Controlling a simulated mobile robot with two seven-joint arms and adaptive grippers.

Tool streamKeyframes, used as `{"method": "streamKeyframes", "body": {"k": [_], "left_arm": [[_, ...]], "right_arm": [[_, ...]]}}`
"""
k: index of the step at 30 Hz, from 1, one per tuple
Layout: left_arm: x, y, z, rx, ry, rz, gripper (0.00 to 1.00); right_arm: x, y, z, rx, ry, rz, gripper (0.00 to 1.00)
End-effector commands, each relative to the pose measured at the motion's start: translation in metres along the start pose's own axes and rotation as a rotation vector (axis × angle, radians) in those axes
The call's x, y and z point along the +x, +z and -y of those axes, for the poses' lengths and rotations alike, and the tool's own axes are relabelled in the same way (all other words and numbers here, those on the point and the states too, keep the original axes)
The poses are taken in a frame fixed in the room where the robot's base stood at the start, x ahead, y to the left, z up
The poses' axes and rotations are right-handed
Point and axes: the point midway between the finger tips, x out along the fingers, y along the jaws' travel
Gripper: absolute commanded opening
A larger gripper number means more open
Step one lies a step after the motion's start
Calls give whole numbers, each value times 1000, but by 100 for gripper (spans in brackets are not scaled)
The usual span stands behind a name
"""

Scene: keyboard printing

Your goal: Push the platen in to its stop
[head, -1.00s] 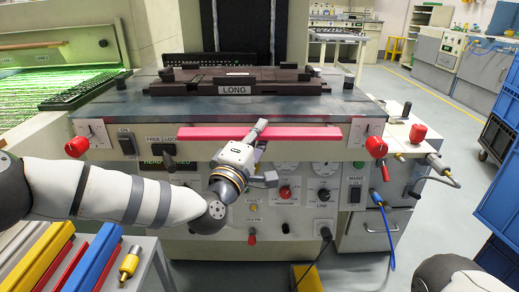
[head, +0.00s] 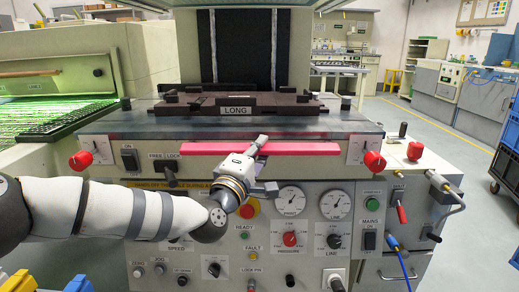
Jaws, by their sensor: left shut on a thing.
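The platen (head: 120,122) is a flat grey metal plate on top of the machine. It carries a dark brown fixture with a white LONG label (head: 236,111). A pink-red bar (head: 305,148) runs along the platen's front edge. My left gripper (head: 257,146) is shut on this bar near its middle, reaching it from below and in front. The fingertips partly cover the bar. How far the platen is from its stop cannot be seen. My right gripper is not in view.
Red knobs sit at the front left (head: 81,160) and front right (head: 374,160). A FREE/LOCK switch (head: 165,166) is left of my gripper. A dark upright frame (head: 244,48) stands behind the fixture.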

Motion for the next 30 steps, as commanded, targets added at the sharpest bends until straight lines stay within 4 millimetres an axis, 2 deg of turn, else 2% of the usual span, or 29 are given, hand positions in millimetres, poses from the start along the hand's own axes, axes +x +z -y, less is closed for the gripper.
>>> {"method": "streamKeyframes", "body": {"k": [5,6,8,19,23,30], "left_arm": [[2,-3,-3,0,6,-8,0],[2,-4,-3,0,6,-8,19],[1,-3,-3,1,6,-7,33],[-5,-2,-1,1,2,-4,33],[-30,-2,-1,-1,1,-3,33],[-94,-2,-2,-1,1,-5,33]], "right_arm": [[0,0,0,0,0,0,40],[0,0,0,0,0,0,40],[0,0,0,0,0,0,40],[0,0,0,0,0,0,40],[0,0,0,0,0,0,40],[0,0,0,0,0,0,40]]}}
